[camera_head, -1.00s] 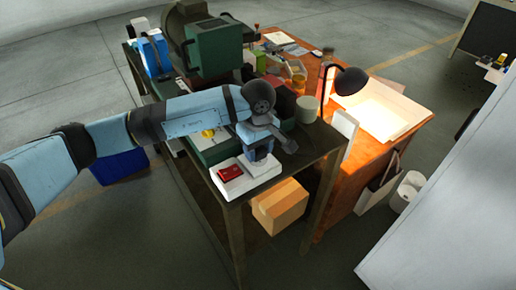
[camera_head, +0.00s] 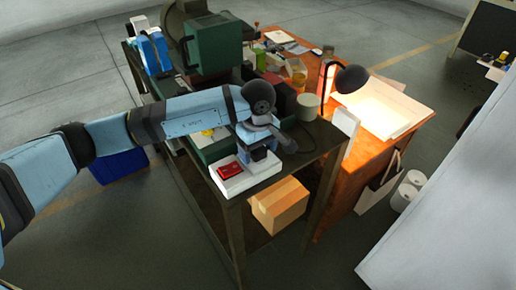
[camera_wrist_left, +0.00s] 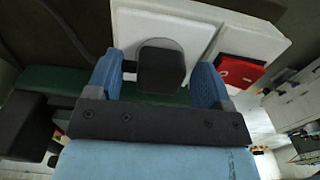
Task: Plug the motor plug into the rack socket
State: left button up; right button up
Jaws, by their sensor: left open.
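The black motor plug (camera_wrist_left: 160,70) shows in the left wrist view as a dark block between the blue fingers of my left gripper (camera_wrist_left: 158,82). The fingers are open, with a gap on each side of the block. Behind it is a pale round plate on the white box (camera_wrist_left: 225,18), which I take for the rack socket; whether the plug is seated in it is hidden. In the head view, my left gripper (camera_head: 259,160) points down over the white box (camera_head: 240,183). My right gripper is not in view.
A red block (camera_head: 229,170) sits on the white box beside the gripper; it also shows in the left wrist view (camera_wrist_left: 238,72). A dark cable runs at upper left there. A green machine (camera_head: 213,46) and a black lamp (camera_head: 351,79) stand behind. A cardboard box (camera_head: 279,206) sits below.

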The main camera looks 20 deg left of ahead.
pick_arm(q)
notch_tip(320, 180, up, 14)
jog(key=b, duration=0.1)
jog(key=shift+b, duration=0.4)
jog(key=shift+f, duration=0.2)
